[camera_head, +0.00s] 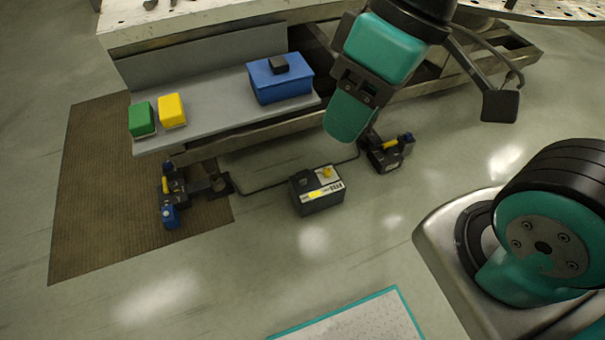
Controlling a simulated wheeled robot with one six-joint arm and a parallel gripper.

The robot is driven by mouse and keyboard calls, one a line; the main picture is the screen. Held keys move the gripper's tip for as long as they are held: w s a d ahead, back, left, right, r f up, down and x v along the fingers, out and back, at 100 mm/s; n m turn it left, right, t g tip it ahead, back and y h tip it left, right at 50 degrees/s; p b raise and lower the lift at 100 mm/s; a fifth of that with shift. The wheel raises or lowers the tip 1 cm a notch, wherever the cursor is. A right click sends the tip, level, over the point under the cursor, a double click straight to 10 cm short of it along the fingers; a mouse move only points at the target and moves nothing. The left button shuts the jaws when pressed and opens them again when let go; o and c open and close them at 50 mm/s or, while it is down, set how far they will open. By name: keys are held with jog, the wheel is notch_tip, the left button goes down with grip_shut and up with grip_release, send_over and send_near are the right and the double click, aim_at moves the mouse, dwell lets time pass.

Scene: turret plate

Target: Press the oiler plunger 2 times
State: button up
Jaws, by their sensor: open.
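I cannot tell for sure which part is the oiler plunger. A blue box (281,78) with a small dark block (279,65) on top sits on the grey shelf, and may be the oiler. A black box (317,190) with a yellow knob and a yellow-and-white label stands on the floor. My gripper (350,115) hangs from the top of the view, right of the blue box and above the floor. It appears apart from both boxes, and its fingertips are not clearly seen. I see nothing held.
A green block (142,119) and a yellow block (172,109) sit at the shelf's left end. Dark devices with blue and yellow parts stand on the floor at left (170,190) and right (389,151). A cable runs between them. A brown mat (95,210) lies left.

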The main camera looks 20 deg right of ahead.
grip_shut()
dwell(1.4)
